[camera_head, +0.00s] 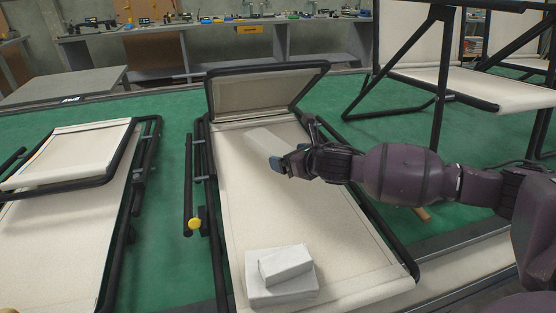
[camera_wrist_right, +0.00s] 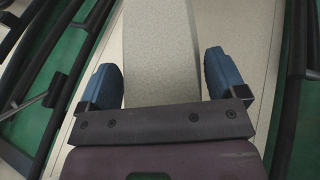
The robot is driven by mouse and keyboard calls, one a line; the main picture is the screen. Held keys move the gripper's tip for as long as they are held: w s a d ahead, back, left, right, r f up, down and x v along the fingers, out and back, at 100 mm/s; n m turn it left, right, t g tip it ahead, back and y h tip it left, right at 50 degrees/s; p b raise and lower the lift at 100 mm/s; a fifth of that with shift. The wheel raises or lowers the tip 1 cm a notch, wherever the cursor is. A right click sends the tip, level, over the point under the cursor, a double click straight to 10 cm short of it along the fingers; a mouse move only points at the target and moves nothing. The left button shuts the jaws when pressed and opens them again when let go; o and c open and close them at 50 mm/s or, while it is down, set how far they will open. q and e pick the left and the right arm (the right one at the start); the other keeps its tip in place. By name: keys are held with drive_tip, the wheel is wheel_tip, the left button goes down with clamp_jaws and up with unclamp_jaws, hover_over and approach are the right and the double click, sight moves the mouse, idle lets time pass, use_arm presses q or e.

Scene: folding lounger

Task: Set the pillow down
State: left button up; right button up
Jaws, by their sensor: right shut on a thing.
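The pillow (camera_head: 264,142) is a pale, slim block over the upper part of the middle lounger (camera_head: 242,185), just in front of its raised headrest. My right gripper (camera_head: 284,164) reaches in from the right and is shut on the near end of the pillow. In the right wrist view the pillow (camera_wrist_right: 160,45) lies between the two blue fingers of my right gripper (camera_wrist_right: 163,75) and extends away from them. I cannot tell whether the pillow touches the lounger's fabric. My left gripper is not in view.
Two white stacked blocks (camera_head: 285,263) lie on the near end of the middle lounger. Another lounger (camera_head: 75,155) stands at the left, and a raised one (camera_head: 440,80) at the back right. A yellow knob (camera_head: 195,224) is beside the frame. The lounger's middle fabric is clear.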

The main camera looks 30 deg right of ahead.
drive_tip(key=shift+w+d+f, duration=0.35)
drive_tip(key=shift+w+d, duration=0.1)
drive_tip(key=shift+w+d+r+b, duration=0.15)
drive_tip(key=shift+w+d+b, duration=0.15)
drive_tip(key=shift+b, duration=0.1)
wheel_tip(320, 180, down, 4)
drive_tip(key=shift+f+b, duration=0.1)
drive_tip(key=shift+b, duration=0.95)
drive_tip(key=shift+f+b, duration=0.35)
drive_tip(key=shift+f, duration=0.3)
drive_tip(key=shift+f+b, duration=0.35)
drive_tip(key=shift+f, duration=0.2)
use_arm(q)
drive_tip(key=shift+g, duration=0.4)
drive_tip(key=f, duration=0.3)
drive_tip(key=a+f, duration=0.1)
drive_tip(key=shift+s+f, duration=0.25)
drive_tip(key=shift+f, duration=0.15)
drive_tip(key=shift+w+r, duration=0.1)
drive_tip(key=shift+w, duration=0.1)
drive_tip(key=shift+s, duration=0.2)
